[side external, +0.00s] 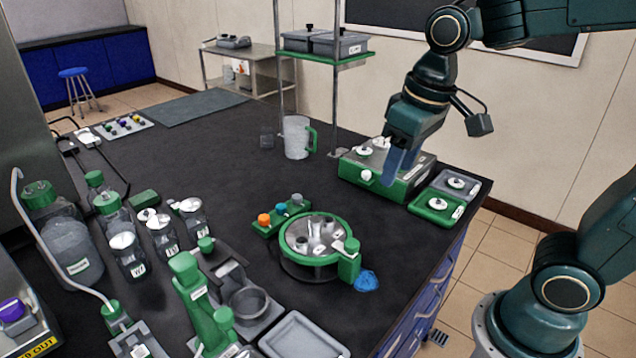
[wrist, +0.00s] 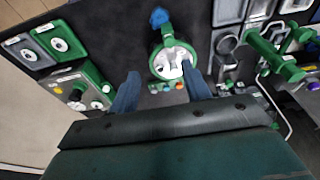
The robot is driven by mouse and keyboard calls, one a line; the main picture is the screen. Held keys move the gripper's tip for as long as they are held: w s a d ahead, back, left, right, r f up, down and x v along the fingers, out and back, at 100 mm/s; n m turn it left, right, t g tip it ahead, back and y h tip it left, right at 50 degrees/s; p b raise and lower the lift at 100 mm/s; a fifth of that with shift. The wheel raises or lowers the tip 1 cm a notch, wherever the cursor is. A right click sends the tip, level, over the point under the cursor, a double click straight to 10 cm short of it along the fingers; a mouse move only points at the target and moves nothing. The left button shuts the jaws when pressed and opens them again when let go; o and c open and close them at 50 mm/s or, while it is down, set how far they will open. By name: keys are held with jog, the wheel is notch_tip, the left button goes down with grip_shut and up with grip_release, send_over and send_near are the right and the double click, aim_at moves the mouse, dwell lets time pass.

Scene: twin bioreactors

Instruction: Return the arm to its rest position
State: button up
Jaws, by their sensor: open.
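My gripper (side external: 396,165) hangs from my teal arm above the right part of the dark bench, in front of the green and grey box with white knobs (side external: 385,175). In the wrist view my gripper (wrist: 160,88) shows two blue fingers spread apart with nothing between them. Beyond the fingertips in that view is the round green-rimmed device (wrist: 172,62) with a silver top. In the side view the fingers overlap each other and hide part of the box. How far they are above it I cannot tell.
A shelf stand (side external: 335,62) with grey bins rises behind my gripper. A clear jug (side external: 297,137) stands by it. Two small trays (side external: 440,203) lie at the right bench edge. A blue crumpled item (side external: 366,281) lies beside the round device. Bottles (side external: 122,250) crowd the left.

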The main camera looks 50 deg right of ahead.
jog(key=s+d+t, duration=0.2)
jog(key=s+t, duration=0.1)
jog(key=s, duration=0.5)
jog(key=shift+s, duration=0.35)
jog(key=shift+w+r, duration=0.1)
jog(key=shift+r, duration=0.05)
jog(key=shift+c, duration=0.5)
